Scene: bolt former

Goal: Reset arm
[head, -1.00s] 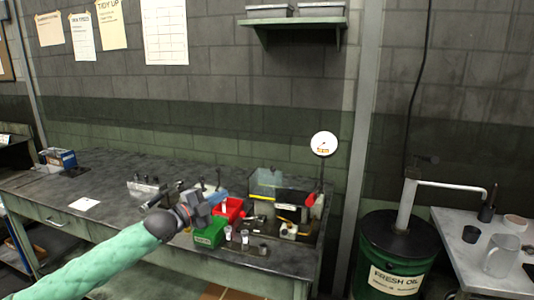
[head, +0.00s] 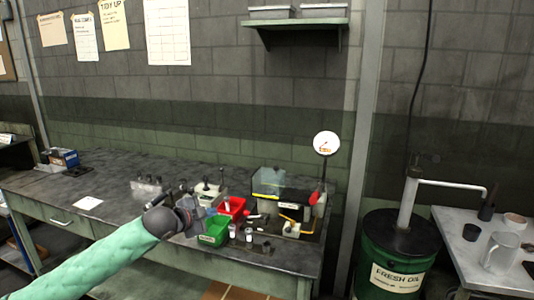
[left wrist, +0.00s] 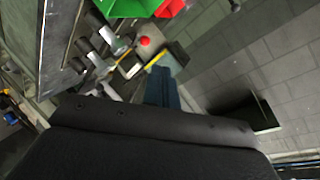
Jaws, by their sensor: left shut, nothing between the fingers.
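My left arm comes in from the lower left of the head view in a green sleeve. Its gripper (head: 196,222) is in front of the workbench (head: 110,208), just left of the green bin (head: 214,231). In the left wrist view its blue-grey fingers (left wrist: 161,88) are together, with nothing between them. The green bin (left wrist: 125,7) and the red bin (left wrist: 170,8) show at the top of that view. In the head view the red bin (head: 232,207) stands behind the green one. My right gripper is not in view.
A small machine (head: 282,187) with a clear cover stands at the bench's right end, by a round white gauge (head: 326,143). Right of it are a green oil drum (head: 400,245) and a light table (head: 480,262) with a jug (head: 500,250). The bench's left part is mostly clear.

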